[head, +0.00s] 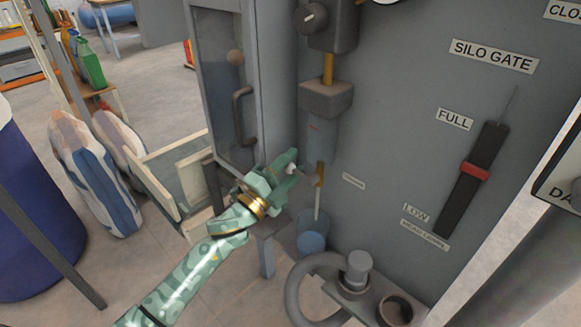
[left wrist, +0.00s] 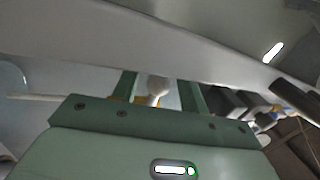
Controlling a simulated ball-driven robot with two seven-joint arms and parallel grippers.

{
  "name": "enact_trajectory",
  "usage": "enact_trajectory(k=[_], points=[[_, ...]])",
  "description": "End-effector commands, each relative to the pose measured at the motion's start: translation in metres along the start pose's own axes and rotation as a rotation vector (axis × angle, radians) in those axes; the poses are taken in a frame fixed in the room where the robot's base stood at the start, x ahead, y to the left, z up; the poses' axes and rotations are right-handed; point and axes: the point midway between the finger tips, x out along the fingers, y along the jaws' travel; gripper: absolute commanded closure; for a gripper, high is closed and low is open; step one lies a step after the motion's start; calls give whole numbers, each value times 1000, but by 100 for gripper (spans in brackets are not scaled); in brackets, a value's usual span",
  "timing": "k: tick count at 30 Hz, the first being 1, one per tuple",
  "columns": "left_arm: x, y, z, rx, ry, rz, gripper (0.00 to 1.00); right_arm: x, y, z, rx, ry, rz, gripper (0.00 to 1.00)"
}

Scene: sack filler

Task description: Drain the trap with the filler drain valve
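The filler's trap is a clear bluish bowl (head: 320,142) under a grey block (head: 327,97) on the machine's front. Below it is a small brass drain valve (head: 320,174). A thin pale tube or stream (head: 317,205) runs from it toward a blue cup (head: 312,240); I cannot tell which. My left gripper (head: 291,168) is just left of the valve, pointing at it. In the left wrist view a pale knob (left wrist: 158,88) with some brass lies between my left fingers (left wrist: 158,96), with gaps at its sides. My right gripper is out of view.
A cabinet door with a handle (head: 243,115) stands left of the trap. A curved grey pipe (head: 300,292) is low in front. A silo gate lever with a red marker (head: 475,172) is on the right panel. Striped sacks (head: 95,175) stand at left.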

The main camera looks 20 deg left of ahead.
Motion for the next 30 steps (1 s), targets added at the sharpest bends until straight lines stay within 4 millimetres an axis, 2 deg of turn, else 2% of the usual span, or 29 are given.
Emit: enact_trajectory(k=[7,11,14,24,30], points=[[-2,1,0,-1,-2,2,56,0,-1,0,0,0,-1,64],[-15,1,0,-2,-3,4,56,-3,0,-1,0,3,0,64],[-37,0,0,-2,-4,5,56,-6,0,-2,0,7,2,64],[-127,0,0,-3,-3,3,56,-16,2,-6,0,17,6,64],[-156,0,0,-1,-2,2,56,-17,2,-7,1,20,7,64]])
